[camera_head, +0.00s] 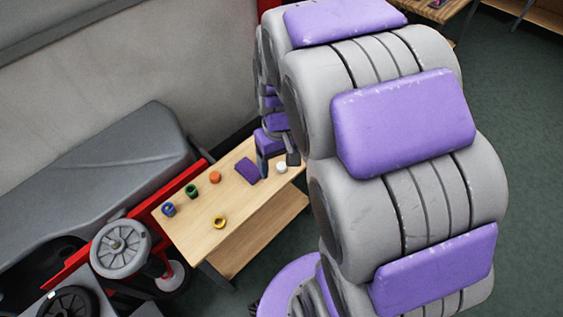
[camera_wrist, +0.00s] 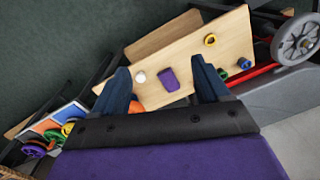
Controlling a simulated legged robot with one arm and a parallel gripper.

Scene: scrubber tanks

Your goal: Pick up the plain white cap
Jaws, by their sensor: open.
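In the head view my gripper (camera_head: 276,152) is small and partly hidden by my arm.
The wooden table (camera_head: 200,243) also bears a purple block (camera_head: 248,169), an orange cap (camera_head: 215,177), a green cap (camera_head: 191,191), a blue cap (camera_head: 168,209) and a yellow cap (camera_head: 220,222). A grey machine with a wheel (camera_head: 121,248) and red frame stands along its left side.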

